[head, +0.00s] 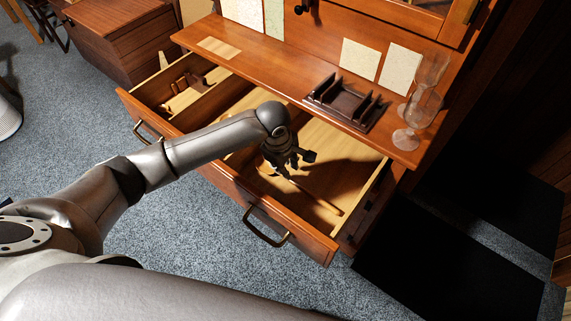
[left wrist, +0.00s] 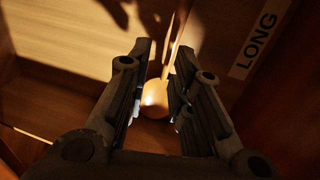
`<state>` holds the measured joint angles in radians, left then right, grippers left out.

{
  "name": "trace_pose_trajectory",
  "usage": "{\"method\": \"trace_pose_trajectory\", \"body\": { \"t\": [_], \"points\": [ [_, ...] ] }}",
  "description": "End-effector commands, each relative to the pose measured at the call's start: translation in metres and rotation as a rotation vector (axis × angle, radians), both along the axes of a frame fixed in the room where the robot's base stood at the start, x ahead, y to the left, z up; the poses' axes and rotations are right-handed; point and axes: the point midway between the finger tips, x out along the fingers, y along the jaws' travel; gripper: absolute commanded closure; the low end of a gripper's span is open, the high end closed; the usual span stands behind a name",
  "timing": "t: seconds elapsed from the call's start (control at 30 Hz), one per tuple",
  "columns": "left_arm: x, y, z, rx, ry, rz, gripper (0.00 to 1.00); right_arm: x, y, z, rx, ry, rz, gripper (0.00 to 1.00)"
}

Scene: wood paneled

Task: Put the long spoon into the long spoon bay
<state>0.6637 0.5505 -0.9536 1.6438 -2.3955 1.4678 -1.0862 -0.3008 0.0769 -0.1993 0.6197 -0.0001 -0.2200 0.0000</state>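The long spoon is light wood. In the left wrist view its rounded bowl (left wrist: 154,98) shows between my left fingertips, with its thin handle running up past the right finger. In the head view its handle (head: 328,206) lies in the right part of the open drawer (head: 300,235). My left gripper (head: 286,168) reaches down over that part, and its fingers (left wrist: 160,62) stand apart around the spoon; contact is not clear. My right gripper is out of view.
Dividers split the drawer; small wooden items (head: 188,84) lie in its left part. The ledge above holds a dark rack (head: 346,101) and glasses (head: 416,118). A metal handle (head: 268,228) sticks out from the drawer front. Dark shadow covers part of the drawer.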

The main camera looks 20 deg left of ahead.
Motion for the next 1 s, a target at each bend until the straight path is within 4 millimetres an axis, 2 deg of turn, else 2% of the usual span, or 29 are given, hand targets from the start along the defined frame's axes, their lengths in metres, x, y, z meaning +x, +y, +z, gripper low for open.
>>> {"method": "trace_pose_trajectory", "body": {
  "t": [0.33,0.47,0.57,0.8,1.0],
  "points": [
    [0.000,0.000,0.000,0.000,0.000,0.000,0.66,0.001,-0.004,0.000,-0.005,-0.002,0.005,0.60],
    [-0.001,0.001,0.008,-0.001,-0.003,-0.001,0.66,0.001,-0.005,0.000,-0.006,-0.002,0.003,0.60],
    [-0.003,0.002,0.022,0.000,-0.003,-0.001,0.66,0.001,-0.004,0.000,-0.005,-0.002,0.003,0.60],
    [-0.012,0.005,0.073,0.000,-0.006,-0.002,0.66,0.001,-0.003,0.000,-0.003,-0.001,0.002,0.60],
    [-0.019,0.007,0.105,0.000,-0.003,0.000,0.66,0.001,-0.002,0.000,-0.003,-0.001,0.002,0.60]
  ]
}}
